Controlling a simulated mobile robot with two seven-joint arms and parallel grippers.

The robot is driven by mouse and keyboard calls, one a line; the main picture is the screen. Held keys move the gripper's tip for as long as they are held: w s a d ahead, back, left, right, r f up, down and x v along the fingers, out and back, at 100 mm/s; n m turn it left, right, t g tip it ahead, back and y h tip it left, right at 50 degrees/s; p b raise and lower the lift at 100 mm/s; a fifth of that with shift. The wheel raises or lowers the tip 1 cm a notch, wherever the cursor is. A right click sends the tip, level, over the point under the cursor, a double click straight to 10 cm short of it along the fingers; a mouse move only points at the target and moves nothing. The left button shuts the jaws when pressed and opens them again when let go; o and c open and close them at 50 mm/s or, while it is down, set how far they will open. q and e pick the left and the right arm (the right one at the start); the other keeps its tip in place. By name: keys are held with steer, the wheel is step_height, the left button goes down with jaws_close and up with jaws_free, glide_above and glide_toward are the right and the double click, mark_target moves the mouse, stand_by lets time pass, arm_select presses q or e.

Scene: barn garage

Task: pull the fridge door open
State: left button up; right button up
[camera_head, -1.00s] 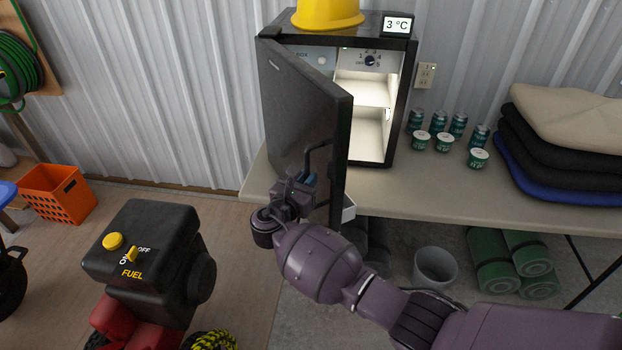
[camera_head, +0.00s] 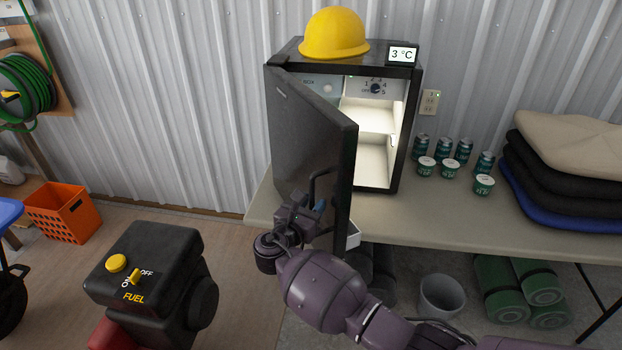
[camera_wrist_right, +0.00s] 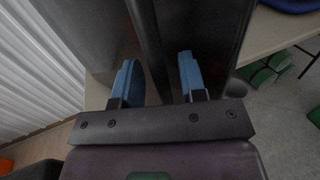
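The black fridge (camera_head: 408,130) stands on the table with its lit white interior showing. Its dark door (camera_head: 305,135) is hinged at the left and stands partly open, swung out toward me. A dark bar handle (camera_head: 313,190) sits on the door's outer face. My right gripper (camera_head: 311,207) is at the lower part of this handle. In the right wrist view, the blue fingers of my right gripper (camera_wrist_right: 159,80) stand apart, with a dark bar between them and gaps visible beside it. My left gripper is not in view.
A yellow hard hat (camera_head: 334,34) and a display (camera_head: 403,54) sit on the fridge. Cans (camera_head: 441,148) and folded cushions (camera_head: 560,170) lie on the table (camera_head: 420,222) at right. A black and red fuel machine (camera_head: 150,275) stands at lower left. Floor between it and the table is open.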

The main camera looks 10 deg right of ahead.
steer(key=p, duration=0.1)
glide_toward(323, 122)
steer(key=x, duration=0.5)
